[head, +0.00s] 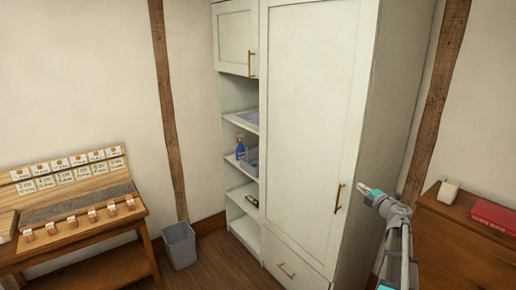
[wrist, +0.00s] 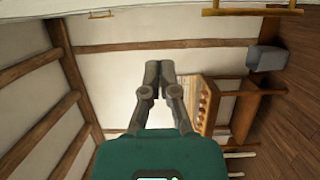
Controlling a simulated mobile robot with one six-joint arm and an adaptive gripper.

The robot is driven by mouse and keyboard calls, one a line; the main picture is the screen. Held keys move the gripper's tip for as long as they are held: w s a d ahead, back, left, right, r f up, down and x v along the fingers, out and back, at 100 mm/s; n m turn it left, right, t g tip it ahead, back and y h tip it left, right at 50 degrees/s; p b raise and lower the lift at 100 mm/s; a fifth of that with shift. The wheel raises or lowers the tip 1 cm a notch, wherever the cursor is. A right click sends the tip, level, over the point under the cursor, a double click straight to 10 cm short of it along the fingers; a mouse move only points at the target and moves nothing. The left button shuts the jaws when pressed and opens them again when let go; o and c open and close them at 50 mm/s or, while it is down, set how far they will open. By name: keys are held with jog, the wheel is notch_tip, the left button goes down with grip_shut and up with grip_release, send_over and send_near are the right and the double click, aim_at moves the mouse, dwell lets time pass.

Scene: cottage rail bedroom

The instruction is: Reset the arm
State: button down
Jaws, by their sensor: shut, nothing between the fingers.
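My gripper (wrist: 160,68) shows in the wrist view with its two dark grey fingers together, shut and empty, above its teal body. In the head view my grey and teal arm rises at the lower right, its end just right of the long handle (head: 338,197) of the tall white wardrobe (head: 308,100). I cannot make out the fingers there. The gap between the arm and the wardrobe is hard to judge.
A wooden desk (head: 140,217) with rows of small cards stands at left, beside a grey bin (head: 180,245). Open shelves hold a blue spray bottle (head: 240,147). A brown cabinet (head: 460,240) at right bears a red book (head: 494,217) and a white object (head: 448,192).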

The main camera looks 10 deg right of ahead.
jog(key=s+a+f+m+g+h, duration=0.35)
jog(key=a+f+m+g, duration=0.3)
jog(key=a+m, duration=0.4)
jog(key=s+a+f+m+g+h, duration=0.3)
jog(key=a+f+m+g+h, duration=0.15)
jog(key=a+f+m, duration=0.4)
jog(key=s+a+f+g+y, duration=0.1)
jog(key=s+a+g+y, duration=0.2)
jog(key=s+a, duration=0.3)
jog(key=s+a+f+g+y, duration=0.2)
jog(key=s+a, duration=0.5)
jog(key=a, duration=0.7)
jog(key=shift+s+a+f+g+y, duration=0.15)
jog(key=shift+a+f+g+y, duration=0.2)
jog(key=shift+g, duration=0.55)
